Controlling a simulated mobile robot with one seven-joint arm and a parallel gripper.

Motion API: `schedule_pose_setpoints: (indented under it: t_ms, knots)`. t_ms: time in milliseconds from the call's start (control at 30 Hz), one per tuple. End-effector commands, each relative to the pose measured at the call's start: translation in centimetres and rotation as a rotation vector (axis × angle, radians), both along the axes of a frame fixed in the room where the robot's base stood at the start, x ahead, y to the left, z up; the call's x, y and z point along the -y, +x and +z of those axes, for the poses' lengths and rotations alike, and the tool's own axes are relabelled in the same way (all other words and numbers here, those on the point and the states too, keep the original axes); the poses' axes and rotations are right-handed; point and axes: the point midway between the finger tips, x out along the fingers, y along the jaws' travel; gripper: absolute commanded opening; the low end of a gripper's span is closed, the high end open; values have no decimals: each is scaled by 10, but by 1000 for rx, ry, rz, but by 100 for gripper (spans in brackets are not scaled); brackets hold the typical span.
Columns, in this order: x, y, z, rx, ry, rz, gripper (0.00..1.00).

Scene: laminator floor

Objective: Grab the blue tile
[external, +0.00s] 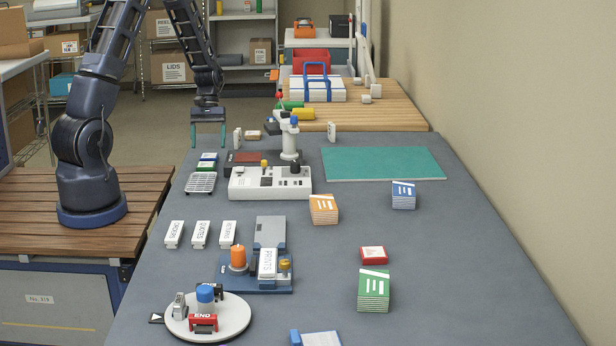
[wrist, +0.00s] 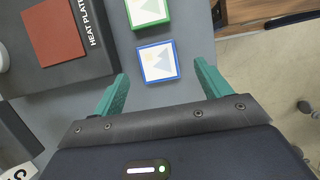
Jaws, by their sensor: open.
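The blue tile (wrist: 158,62) is a small square block with blue edges and a white top bearing a pale triangle picture. It lies flat in the wrist view, just beyond and between my fingertips, and it also shows in the external view (external: 209,156). My gripper (external: 208,143) points down above it with teal fingers spread. In the wrist view my gripper (wrist: 161,72) is open and empty. A similar green tile (wrist: 149,12) lies next to the blue one, partly cut off at the top, and shows in the external view (external: 206,166).
A dark heat platen (wrist: 85,70) with a red-brown square lies left of the tiles. A wire rack (external: 200,183) and white control box (external: 270,184) stand nearer the camera. Two small upright white blocks (external: 237,138) (external: 332,131) stand nearby. The grey table's left edge is close.

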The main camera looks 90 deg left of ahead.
Motion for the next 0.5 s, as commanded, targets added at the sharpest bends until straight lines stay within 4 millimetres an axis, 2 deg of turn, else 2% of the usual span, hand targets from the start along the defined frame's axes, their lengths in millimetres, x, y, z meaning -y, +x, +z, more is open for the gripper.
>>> schedule_pose_setpoints:
  t_ms: [200, 500]
  knots:
    - [10, 2, -27, -1, -3, 1, 76]
    - [13, 3, -33, 0, -1, 0, 76]
